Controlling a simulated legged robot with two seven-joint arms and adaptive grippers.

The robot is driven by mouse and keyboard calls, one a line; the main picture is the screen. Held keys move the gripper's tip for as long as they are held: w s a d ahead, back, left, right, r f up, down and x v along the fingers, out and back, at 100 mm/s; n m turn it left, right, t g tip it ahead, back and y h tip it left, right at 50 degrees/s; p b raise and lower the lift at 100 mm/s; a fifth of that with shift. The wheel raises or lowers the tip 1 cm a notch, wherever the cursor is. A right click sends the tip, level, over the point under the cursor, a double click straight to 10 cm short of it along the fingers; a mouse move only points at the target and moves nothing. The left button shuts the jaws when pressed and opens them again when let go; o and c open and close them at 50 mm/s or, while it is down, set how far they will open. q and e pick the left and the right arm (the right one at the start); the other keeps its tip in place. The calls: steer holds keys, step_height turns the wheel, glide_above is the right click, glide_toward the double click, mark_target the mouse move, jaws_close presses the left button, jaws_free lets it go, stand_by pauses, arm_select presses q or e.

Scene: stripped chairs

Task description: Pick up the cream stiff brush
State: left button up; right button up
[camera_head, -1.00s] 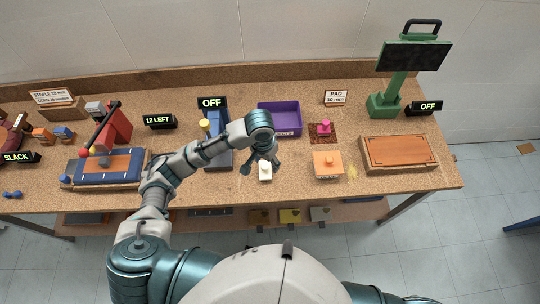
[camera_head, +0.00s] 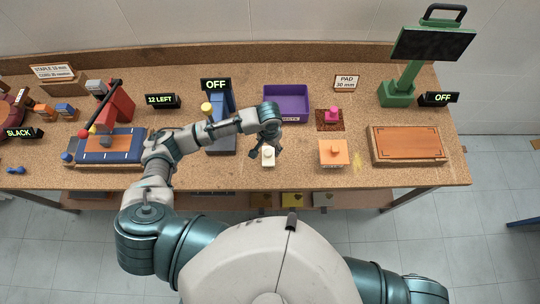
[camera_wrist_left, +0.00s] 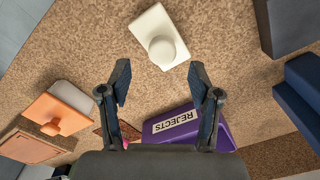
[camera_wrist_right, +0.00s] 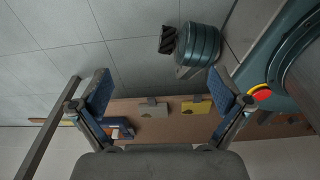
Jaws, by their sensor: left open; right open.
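The cream stiff brush (camera_head: 268,158) is a small pale block with a round knob on top. It lies on the cork-coloured bench near its front edge, left of an orange brush-like block (camera_head: 333,153). In the left wrist view the brush (camera_wrist_left: 150,23) shows its knob facing the camera, just beyond the fingertips. My left gripper (camera_wrist_left: 160,72) is open and empty above the bench, with the brush apart from its fingers. In the head view my left gripper (camera_head: 268,147) is just behind and above the brush. My right gripper (camera_wrist_right: 160,84) is open and empty, below the bench top.
A purple rejects tray (camera_head: 286,91) stands behind the brush. A blue machine (camera_head: 220,136) with a yellow knob is to its left. A pink-knobbed block (camera_head: 333,115) and a framed wooden board (camera_head: 409,145) are to the right. A lower shelf (camera_wrist_right: 175,125) holds several items.

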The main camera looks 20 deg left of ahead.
mark_target(268, 152)
arm_select(q)
steer(key=f, duration=0.4)
steer(key=shift+s+a+f, duration=0.15)
steer(key=shift+a+f, duration=0.2)
steer(key=shift+f, duration=0.05)
steer(key=shift+a+f, duration=0.1)
steer(key=shift+f, duration=0.05)
steer(key=c, duration=0.7)
steer(key=shift+d, duration=0.25)
steer(key=c, duration=0.4)
steer(key=shift+d, duration=0.1)
jaws_close()
steer(key=shift+a+r, duration=0.2)
steer(key=shift+r, duration=0.35)
step_height(268, 152, up, 2)
steer(key=shift+r, duration=0.1)
steer(key=shift+s+d+r, duration=0.15)
steer(key=shift+s+d, duration=0.15)
steer(key=shift+s, duration=0.15)
steer(key=s+d+r, duration=0.1)
steer(key=s+d, duration=0.8)
steer(key=s, duration=0.3)
steer(key=shift+r, duration=0.25)
arm_select(e)
steer(key=shift+s+a+f, duration=0.2)
steer(key=shift+s, duration=0.6)
